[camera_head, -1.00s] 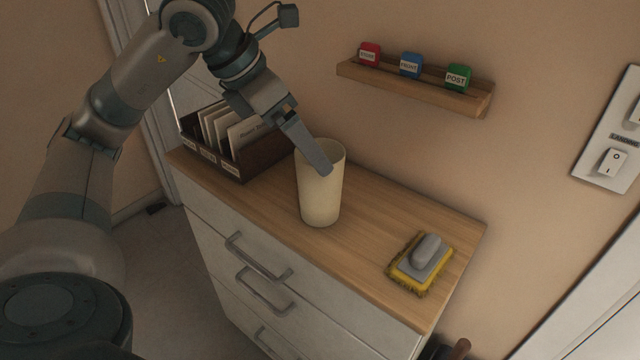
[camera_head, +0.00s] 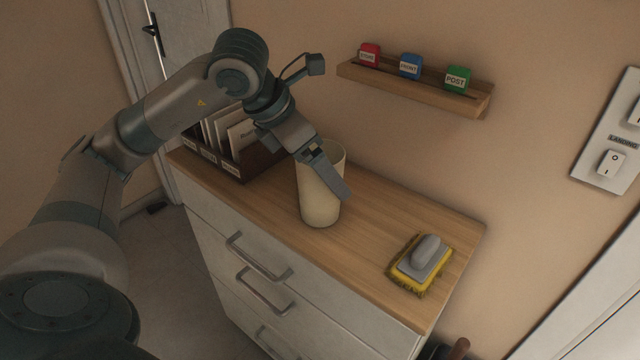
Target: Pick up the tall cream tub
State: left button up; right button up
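The tall cream tub (camera_head: 316,207) stands upright on the wooden top of the chest of drawers, left of its middle. My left gripper (camera_head: 340,187) reaches down from the upper left. A long grey finger crosses in front of the upper right part of the tub and hides some of its rim and wall. I can make out only one finger clearly, so I cannot tell whether the gripper is open, or whether it touches the tub. My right gripper is not in view.
A dark wooden file box (camera_head: 236,166) with cards stands left of the tub, partly behind my arm. A yellow brush with a grey handle (camera_head: 424,262) lies to the right. A wall shelf (camera_head: 415,88) holds red, blue and green blocks. The chest top (camera_head: 375,215) is clear between tub and brush.

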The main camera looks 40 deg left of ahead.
pick_arm(q)
jog(key=shift+p+x, duration=0.4)
jog(key=shift+x, duration=1.95)
jog(key=shift+s+a, duration=0.15)
jog(key=c, duration=1.2)
